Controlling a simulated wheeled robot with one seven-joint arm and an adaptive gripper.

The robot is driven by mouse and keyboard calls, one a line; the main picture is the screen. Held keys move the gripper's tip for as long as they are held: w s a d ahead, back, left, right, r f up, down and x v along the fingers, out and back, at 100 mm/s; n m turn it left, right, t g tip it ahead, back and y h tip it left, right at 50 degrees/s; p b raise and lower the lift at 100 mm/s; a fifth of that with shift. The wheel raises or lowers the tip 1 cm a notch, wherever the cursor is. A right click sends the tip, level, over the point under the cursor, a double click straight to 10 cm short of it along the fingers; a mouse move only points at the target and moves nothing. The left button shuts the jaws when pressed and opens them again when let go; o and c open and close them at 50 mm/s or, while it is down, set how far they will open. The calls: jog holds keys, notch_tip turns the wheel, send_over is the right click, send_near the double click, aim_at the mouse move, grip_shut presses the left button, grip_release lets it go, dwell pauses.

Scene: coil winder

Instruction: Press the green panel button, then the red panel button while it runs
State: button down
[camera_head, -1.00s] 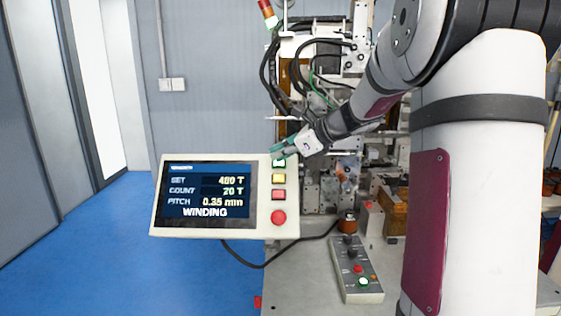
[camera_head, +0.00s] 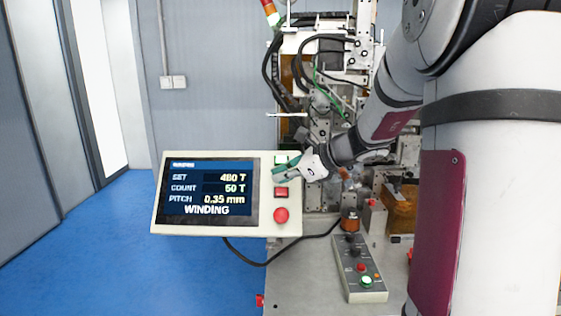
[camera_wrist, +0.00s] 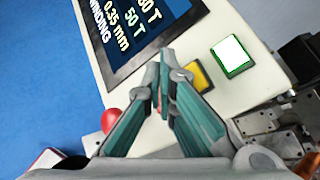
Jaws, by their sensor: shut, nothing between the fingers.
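The operator panel (camera_head: 231,229) faces me, its screen (camera_head: 208,193) reading WINDING, COUNT 50 T, SET 480 T. The green button (camera_head: 281,160) is at the top of the button column; its cap looks bright white inside a green frame in the wrist view (camera_wrist: 232,57). The square red button (camera_head: 281,192) is below and mostly hidden behind the fingers in the wrist view. My gripper (camera_head: 277,177) is shut and empty, its tips over the yellow button's level, just above the red button in the head view. Contact cannot be told.
The yellow button (camera_wrist: 198,77) sits between green and red. A round red mushroom button (camera_head: 281,215) is lowest on the panel. The winding machine (camera_head: 325,85) stands behind my arm. A small control box (camera_head: 360,268) lies on the bench. Blue floor (camera_head: 110,245) is clear at left.

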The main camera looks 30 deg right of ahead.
jog(key=shift+s+a+f, duration=0.45)
jog(key=shift+s+f, duration=0.2)
jog(key=shift+f, duration=0.2)
jog(key=shift+w+d+f+b, duration=0.2)
jog(key=shift+w+f+b, duration=0.05)
jog(key=shift+w+b, duration=0.15)
jog(key=shift+w+d+f, duration=0.15)
jog(key=shift+f, duration=0.1)
dwell(0.6)
dwell(0.3)
jog(key=shift+s+a+r+p, duration=0.3)
jog(key=shift+s+a+r, duration=0.05)
jog(key=shift+s+r, duration=0.15)
jog(key=shift+s+r, duration=0.1)
jog(key=s+a+r+p, duration=0.2)
jog(key=s+r, duration=0.1)
jog(key=shift+p, duration=0.4)
